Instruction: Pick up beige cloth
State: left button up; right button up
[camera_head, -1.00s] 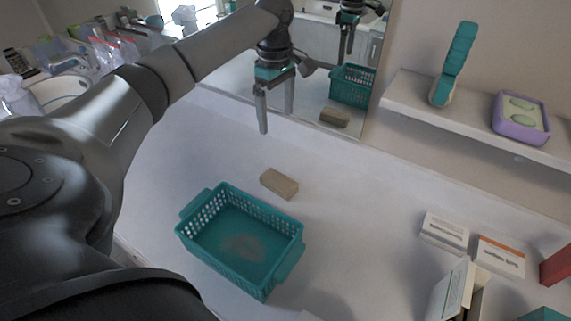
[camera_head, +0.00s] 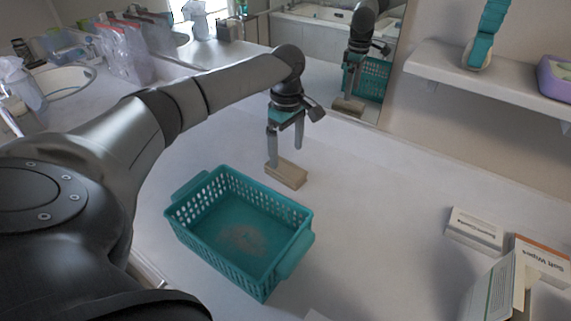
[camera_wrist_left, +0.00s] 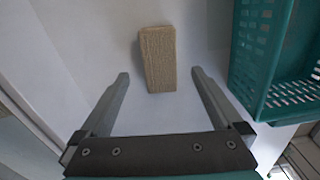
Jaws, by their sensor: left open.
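The beige cloth (camera_head: 287,174) is a small folded block lying on the white counter just behind the teal basket. It also shows in the left wrist view (camera_wrist_left: 158,60), ahead of the fingertips and roughly centred between them. My left gripper (camera_head: 286,156) is open and points down at the cloth. My right gripper is not in view.
The teal basket (camera_head: 190,238) stands close in front of the cloth, and its wall shows at right in the left wrist view (camera_wrist_left: 262,60). A mirror is behind. White boxes (camera_head: 474,230) stand at right under a shelf (camera_head: 500,80). The counter right of the cloth is clear.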

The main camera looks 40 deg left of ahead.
pick_arm(q)
notch_tip(320, 180, down, 2)
jog(key=shift+f, duration=0.15)
notch_tip(320, 180, down, 4)
jog(key=shift+f+b, duration=0.2)
jog(key=shift+b, duration=1)
jog(key=shift+f, duration=0.1)
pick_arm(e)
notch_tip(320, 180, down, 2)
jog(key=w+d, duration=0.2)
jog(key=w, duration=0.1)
pick_arm(q)
jog(key=c, duration=1.4)
notch_tip(320, 180, up, 14)
jog(key=r+p, duration=0.1)
jog(key=p, duration=0.3)
notch_tip(320, 180, up, 5)
jog(key=p, duration=0.2)
send_over(287, 168)
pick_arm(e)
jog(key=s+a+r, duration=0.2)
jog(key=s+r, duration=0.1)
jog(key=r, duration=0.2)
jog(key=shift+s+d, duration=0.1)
